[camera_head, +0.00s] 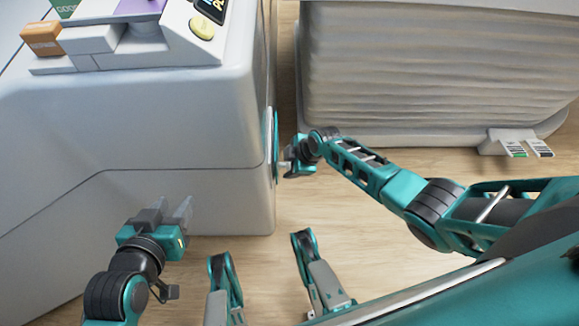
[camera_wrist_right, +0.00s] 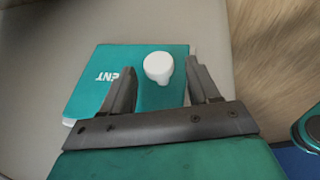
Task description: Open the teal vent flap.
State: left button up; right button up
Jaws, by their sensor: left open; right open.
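The teal vent flap (camera_head: 275,138) shows edge-on in the head view, on the right side of the white machine (camera_head: 170,120), close to its wall. In the right wrist view the flap (camera_wrist_right: 88,85) is a teal panel with upside-down white lettering. A round white knob (camera_wrist_right: 158,67) stands out from it. My right gripper (camera_head: 287,160) is at the flap, open, with its fingers on either side of the knob; I cannot tell whether they touch it. My left gripper (camera_head: 174,211) is open and empty in front of the machine's near face.
A large pale ribbed unit (camera_head: 430,65) stands behind my right arm, with small tags (camera_head: 517,145) at its foot. Coloured blocks and a yellow-green button (camera_head: 202,28) are on the machine's top. Wooden floor (camera_head: 285,205) is open right of the machine.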

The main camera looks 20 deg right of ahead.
jog(key=shift+w+a+f, duration=0.1)
jog(key=shift+a+f, duration=0.05)
jog(key=shift+f, duration=0.2)
grip_shut()
dwell(0.4)
